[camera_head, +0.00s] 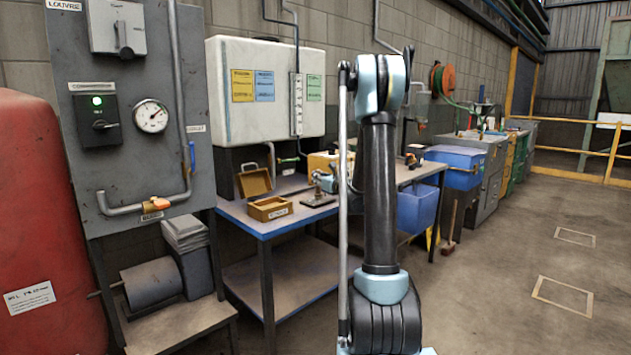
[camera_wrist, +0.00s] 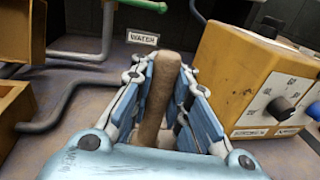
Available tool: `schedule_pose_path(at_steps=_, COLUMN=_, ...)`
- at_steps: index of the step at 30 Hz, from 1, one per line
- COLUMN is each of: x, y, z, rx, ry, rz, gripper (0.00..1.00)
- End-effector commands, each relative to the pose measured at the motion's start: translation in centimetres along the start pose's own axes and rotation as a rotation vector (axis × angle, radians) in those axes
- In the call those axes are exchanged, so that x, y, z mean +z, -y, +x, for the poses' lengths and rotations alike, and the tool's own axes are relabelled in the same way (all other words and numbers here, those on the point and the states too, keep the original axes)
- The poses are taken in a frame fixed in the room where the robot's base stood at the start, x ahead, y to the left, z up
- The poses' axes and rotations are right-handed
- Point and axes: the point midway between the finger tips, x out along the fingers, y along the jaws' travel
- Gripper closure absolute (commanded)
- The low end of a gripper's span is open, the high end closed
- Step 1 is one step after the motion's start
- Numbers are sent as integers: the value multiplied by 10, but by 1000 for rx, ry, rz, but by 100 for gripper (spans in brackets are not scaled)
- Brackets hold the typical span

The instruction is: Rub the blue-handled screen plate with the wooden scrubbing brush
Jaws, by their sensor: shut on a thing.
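In the wrist view my gripper (camera_wrist: 170,78) is shut on a brown wooden piece, which looks like the handle of the scrubbing brush (camera_wrist: 160,95). Its bristles are not visible. In the head view my gripper (camera_head: 326,183) is low over the workbench (camera_head: 290,222), partly behind my own arm. A small dark flat thing (camera_head: 318,201) lies on the bench just below it; I cannot tell whether it is the screen plate. No blue handle can be made out on it, and the plate is not recognisable in the wrist view.
An open wooden box (camera_head: 270,209) stands left of my gripper on the bench. A yellow box with knobs (camera_wrist: 250,78) stands close on the right in the wrist view. Pipes and a WATER label (camera_wrist: 143,38) are behind.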

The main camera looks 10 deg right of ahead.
Motion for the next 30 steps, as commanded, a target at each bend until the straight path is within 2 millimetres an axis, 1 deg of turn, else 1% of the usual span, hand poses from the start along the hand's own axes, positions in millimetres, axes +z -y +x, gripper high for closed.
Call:
schedule_pose_path(at_steps=9, x=-2, y=-15, z=4, rx=-5, ry=0, rz=0, gripper=100)
schedule_pose_path(at_steps=12, x=-4, y=-11, z=4, rx=-1, ry=-1, rz=0, gripper=100)
schedule_pose_path(at_steps=14, x=3, y=-12, z=5, rx=4, ry=-1, rz=0, gripper=100)
schedule_pose_path(at_steps=17, x=6, y=-10, z=4, rx=10, ry=0, rz=0, gripper=100)
schedule_pose_path(at_steps=22, x=2, y=0, z=2, rx=12, ry=0, rz=0, gripper=100)
schedule_pose_path(at_steps=24, x=7, y=0, z=2, rx=11, ry=0, rz=0, gripper=100)
schedule_pose_path(at_steps=25, x=16, y=0, z=1, rx=10, ry=0, rz=0, gripper=100)
schedule_pose_path(at_steps=30, x=30, y=0, z=1, rx=10, ry=0, rz=0, gripper=100)
